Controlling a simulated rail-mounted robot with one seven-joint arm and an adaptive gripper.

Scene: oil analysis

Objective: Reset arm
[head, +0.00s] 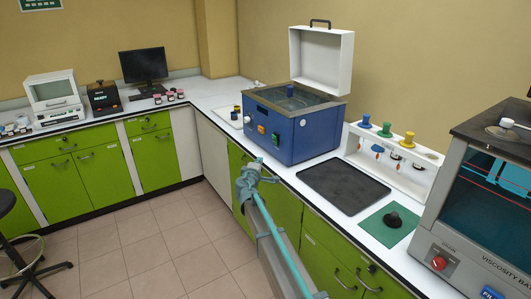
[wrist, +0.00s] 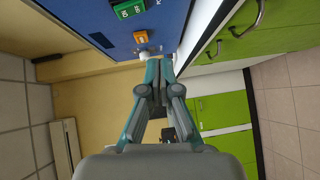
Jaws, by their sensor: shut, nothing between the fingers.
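My gripper (wrist: 160,72) is shut and empty, its two fingers meeting at the tips in the wrist view. In the head view my arm reaches in front of the green cabinets, its end below and to the left of the blue bath machine (head: 296,132). The machine's blue side, with green and orange switches, also shows in the wrist view (wrist: 165,22), close to the fingertips. I cannot tell from these views whether the fingers touch anything. The machine's white lid (head: 321,60) stands open.
A black tray (head: 343,186), a green mat (head: 385,226) with a black object, and a white rack (head: 395,165) with coloured stoppers line the counter. A viscosity bath (head: 480,225) stands at right. A stool (head: 20,265) is at left; the floor between is clear.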

